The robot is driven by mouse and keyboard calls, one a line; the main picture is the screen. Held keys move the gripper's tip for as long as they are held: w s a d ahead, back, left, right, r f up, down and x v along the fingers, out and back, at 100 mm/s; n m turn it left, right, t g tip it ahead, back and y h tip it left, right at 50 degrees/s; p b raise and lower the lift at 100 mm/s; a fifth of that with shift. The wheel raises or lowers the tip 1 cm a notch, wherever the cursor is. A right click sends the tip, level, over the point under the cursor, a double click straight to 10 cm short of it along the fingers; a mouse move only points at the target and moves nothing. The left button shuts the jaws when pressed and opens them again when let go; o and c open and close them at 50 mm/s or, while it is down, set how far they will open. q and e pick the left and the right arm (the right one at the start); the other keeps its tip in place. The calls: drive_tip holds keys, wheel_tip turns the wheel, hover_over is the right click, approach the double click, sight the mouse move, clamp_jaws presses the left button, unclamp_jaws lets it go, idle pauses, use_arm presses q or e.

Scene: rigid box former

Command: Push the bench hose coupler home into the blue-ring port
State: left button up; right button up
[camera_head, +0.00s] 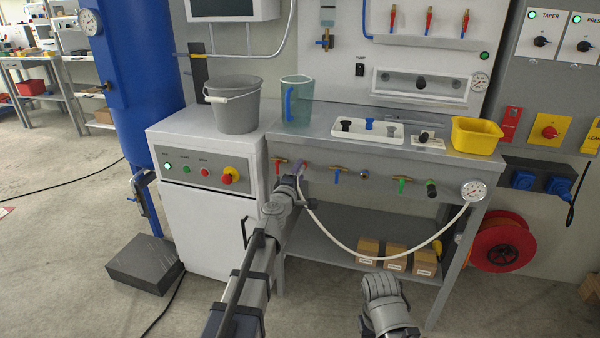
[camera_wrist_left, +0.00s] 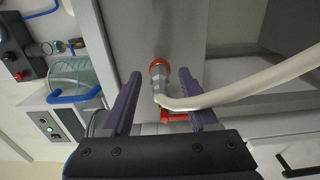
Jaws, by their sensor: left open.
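The hose coupler (camera_wrist_left: 161,82) is a grey fitting with a cream hose (camera_wrist_left: 245,90), seen in the left wrist view. It sits at a port with a red-orange ring (camera_wrist_left: 159,63); I cannot tell how deep. My left gripper (camera_head: 301,168) is at the bench front, its purple fingers open on either side of the coupler, with gaps visible in the left wrist view (camera_wrist_left: 165,100). The port with a bluish ring (camera_head: 364,174) is farther right, beside a blue valve handle (camera_head: 338,175), and looks empty.
The hose (camera_head: 345,246) sags to the right toward a gauge (camera_head: 473,190). A red valve handle (camera_wrist_left: 175,117) is close to the left fingers. A green valve (camera_head: 402,184) and green-ringed port (camera_head: 431,188) are farther right. Small boxes (camera_head: 396,257) stand on the lower shelf.

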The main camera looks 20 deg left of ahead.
idle(0.7)
use_arm(q)
clamp_jaws()
idle(0.3)
idle(0.9)
drive_tip(key=shift+s, duration=0.1)
drive_tip(key=shift+s+a, duration=0.15)
drive_tip(key=shift+s, duration=2.8)
